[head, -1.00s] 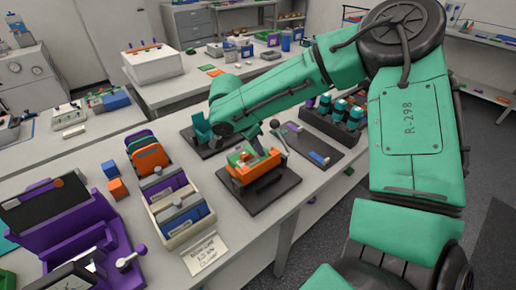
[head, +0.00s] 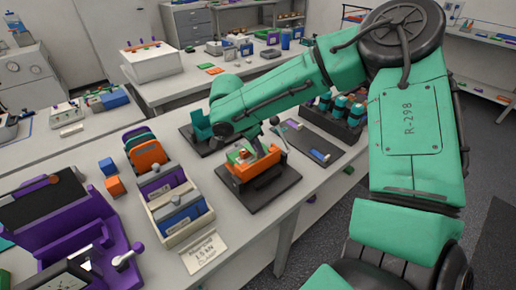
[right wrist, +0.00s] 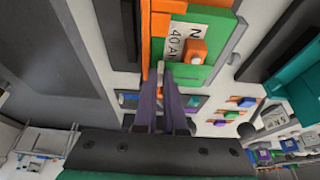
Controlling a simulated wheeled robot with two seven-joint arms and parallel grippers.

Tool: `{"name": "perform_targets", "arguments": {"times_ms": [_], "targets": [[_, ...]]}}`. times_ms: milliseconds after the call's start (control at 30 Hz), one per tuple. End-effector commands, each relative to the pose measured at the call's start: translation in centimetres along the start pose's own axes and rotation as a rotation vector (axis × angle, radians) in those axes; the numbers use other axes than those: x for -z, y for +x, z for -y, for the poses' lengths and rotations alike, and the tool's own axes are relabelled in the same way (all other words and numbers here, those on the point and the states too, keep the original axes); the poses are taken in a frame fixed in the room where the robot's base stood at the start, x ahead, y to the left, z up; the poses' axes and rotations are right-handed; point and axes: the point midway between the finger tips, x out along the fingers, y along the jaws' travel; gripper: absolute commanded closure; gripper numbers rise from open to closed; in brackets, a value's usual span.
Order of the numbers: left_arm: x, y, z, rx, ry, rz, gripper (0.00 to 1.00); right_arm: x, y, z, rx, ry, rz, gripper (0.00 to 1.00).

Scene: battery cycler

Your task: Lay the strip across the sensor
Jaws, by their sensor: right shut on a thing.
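My right gripper (right wrist: 167,75) points at an orange-and-green fixture (head: 257,172) on a dark base plate, in the middle of the head view. In the right wrist view its two purple-grey fingers are shut on a small pale piece, mostly hidden between them. The fingertips are close to an orange bar (right wrist: 158,30) and a green plate (right wrist: 208,62) with a white label and an orange block (right wrist: 196,52). I cannot tell whether the held piece touches them. I cannot pick out the strip or the sensor for certain. My left gripper is not in view.
Left of the fixture stands a cream tray (head: 171,232) with upright purple and blue pieces. A purple machine (head: 75,225) is at the lower left. Orange (head: 115,186) and blue cubes lie nearby. A dark rack with teal-topped pieces (head: 341,108) stands beyond, to the right.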

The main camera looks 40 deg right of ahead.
Motion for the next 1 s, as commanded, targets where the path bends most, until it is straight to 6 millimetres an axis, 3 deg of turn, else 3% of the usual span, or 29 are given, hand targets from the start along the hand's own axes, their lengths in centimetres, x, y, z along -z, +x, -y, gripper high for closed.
{"name": "perform_targets", "arguments": {"times_ms": [400,500,533,1000], "targets": [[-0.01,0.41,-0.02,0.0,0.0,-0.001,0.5,-0.2,0.3,-0.01,0.0,0.0,0.0,1.0],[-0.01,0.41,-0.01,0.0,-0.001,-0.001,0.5,-0.21,0.3,-0.02,0.0,0.0,0.0,0.62],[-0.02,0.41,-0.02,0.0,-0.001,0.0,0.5,-0.21,0.3,-0.03,-0.001,0.0,0.0,0.57],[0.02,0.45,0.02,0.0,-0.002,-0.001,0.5,-0.26,0.32,-0.21,-0.008,-0.001,0.001,0.57]]}}
